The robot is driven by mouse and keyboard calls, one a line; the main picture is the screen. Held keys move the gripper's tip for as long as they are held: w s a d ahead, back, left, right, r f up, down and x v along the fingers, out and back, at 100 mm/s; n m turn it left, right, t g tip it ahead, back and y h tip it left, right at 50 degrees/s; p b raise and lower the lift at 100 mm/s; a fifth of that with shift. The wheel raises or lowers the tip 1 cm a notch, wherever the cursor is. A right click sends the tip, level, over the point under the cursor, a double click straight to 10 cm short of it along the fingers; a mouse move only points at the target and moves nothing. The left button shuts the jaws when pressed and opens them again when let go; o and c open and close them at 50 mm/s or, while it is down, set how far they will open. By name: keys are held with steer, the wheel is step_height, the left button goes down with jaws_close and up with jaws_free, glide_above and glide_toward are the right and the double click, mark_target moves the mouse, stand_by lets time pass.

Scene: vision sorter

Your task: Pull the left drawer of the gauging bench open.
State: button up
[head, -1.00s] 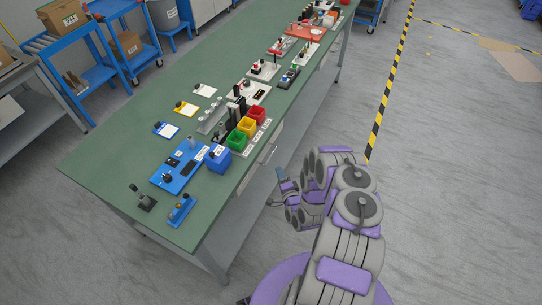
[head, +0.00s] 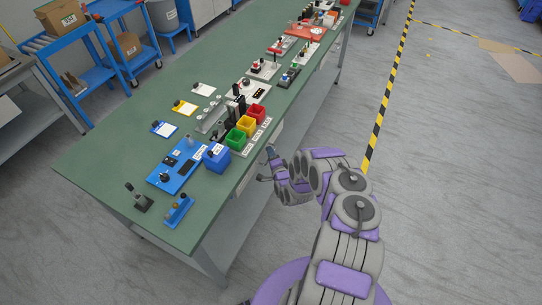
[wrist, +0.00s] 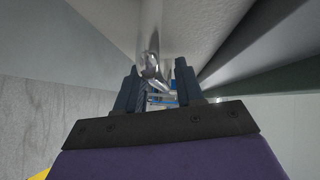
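The gauging bench (head: 110,165) is long with a green top and runs from lower left to upper right in the head view. A pale drawer front (head: 277,132) shows below its near edge, partly hidden by my arm. My gripper (head: 265,165) is beside this front, below the edge. In the wrist view, my gripper (wrist: 157,68) is open, its two dark fingers apart. A shiny metal bar, the handle (wrist: 151,62), runs between or just beyond the fingertips; I cannot tell whether they touch it. I see no gap showing the drawer open.
Blue, green, yellow and red bins (head: 234,139) stand along the bench's near edge above my gripper. A blue fixture (head: 172,172) and several gauges sit on the top. Grey floor right of the bench is free, with a black-yellow tape line (head: 377,125).

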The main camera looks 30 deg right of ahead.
jaws_close()
stand_by(0.3)
steer(key=shift+s, duration=0.1)
